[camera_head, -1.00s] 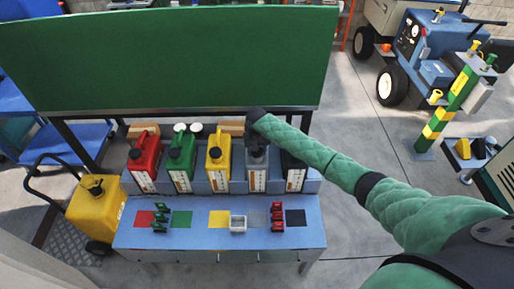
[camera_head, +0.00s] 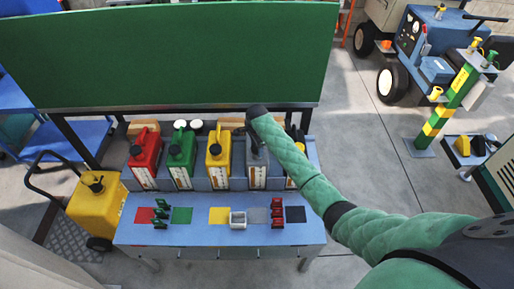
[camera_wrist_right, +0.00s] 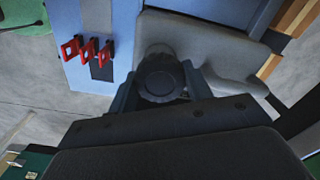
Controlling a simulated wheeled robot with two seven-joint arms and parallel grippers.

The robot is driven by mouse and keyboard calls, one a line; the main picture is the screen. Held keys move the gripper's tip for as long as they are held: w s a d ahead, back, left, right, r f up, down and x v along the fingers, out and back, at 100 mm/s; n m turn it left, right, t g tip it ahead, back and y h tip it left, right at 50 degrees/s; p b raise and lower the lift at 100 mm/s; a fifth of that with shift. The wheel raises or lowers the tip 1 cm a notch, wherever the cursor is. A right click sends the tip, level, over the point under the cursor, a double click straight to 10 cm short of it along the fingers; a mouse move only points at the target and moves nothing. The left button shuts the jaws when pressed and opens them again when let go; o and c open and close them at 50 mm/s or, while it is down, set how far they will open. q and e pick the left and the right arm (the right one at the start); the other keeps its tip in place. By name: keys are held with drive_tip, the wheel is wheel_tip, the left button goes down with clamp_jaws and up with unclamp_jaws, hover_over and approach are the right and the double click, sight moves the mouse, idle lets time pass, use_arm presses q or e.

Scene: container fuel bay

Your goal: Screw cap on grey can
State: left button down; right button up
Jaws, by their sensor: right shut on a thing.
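The grey can (camera_head: 257,174) stands upright in the rack on the blue bench, right of the yellow can. My right gripper (camera_head: 255,142) is at the can's top, coming down from above. In the right wrist view the gripper (camera_wrist_right: 160,88) is shut on a dark ridged round cap (camera_wrist_right: 158,73), with a finger on each side. The cap is at the neck end of the grey can (camera_wrist_right: 215,52). Whether its thread is engaged cannot be seen. My left gripper is not in view.
Red (camera_head: 145,160), green (camera_head: 181,160) and yellow (camera_head: 217,162) cans stand left of the grey can. Another can at the right is mostly behind my arm. Red clips (camera_head: 277,214), green clips (camera_head: 160,212) and a small pale box (camera_head: 238,220) sit on the bench (camera_head: 190,235).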

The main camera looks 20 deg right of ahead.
drive_tip(key=m, duration=0.6)
drive_tip(key=o, duration=1)
